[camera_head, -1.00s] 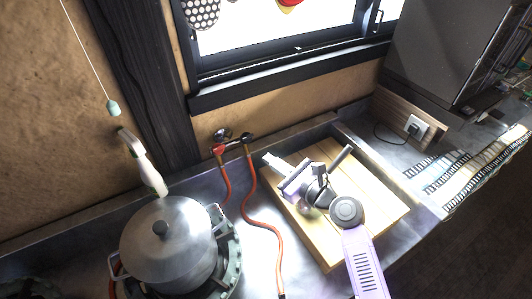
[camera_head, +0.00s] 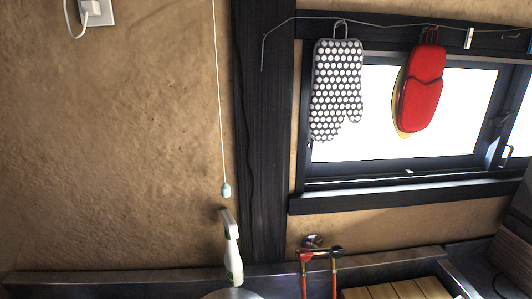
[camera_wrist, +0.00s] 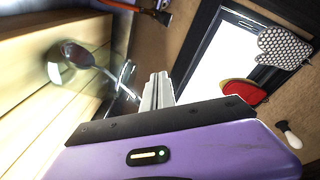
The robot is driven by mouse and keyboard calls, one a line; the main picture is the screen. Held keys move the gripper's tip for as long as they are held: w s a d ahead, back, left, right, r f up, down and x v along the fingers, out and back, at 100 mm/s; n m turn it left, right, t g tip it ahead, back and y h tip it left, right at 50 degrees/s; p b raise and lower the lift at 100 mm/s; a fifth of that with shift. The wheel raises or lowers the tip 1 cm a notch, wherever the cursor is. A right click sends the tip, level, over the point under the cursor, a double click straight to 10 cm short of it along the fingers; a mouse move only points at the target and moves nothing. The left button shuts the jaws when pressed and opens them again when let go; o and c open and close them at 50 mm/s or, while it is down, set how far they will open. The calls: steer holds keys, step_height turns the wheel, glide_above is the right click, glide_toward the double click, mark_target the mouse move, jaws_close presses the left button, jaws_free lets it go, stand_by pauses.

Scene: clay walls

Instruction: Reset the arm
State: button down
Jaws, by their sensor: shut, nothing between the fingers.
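My gripper (camera_wrist: 157,92) shows in the wrist view, its two pale fingers together with nothing between them. It points towards the wall and window. The wooden board (camera_wrist: 25,60) lies along the left of that view, beside the fingers. A clear glass-like object (camera_wrist: 75,57) is over the board, left of the fingers; its exact shape is hard to tell. My arm is not in the head view, where only the top of the wooden board (camera_head: 400,290) shows at the bottom edge.
A dotted oven mitt (camera_head: 337,85) and a red pot holder (camera_head: 421,90) hang before the window. A white bottle (camera_head: 232,255) stands by the wall under a pull cord (camera_head: 225,190). A pot lid edge (camera_head: 232,294) shows below.

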steer(key=s+a+n+g+b, duration=0.1)
steer(key=s+n, duration=0.3)
steer(key=s, duration=0.5)
steer(key=s+a+n+g+y+b, duration=0.1)
steer(key=s+a+n, duration=0.3)
steer(key=s, duration=0.6)
steer(key=s+a+n+b, duration=0.1)
steer(key=s+a+n, duration=0.2)
steer(key=s, duration=0.6)
steer(key=shift+s+f+n+g+y, duration=0.15)
steer(key=shift+f+n+g+y, duration=0.2)
steer(key=shift+n, duration=0.55)
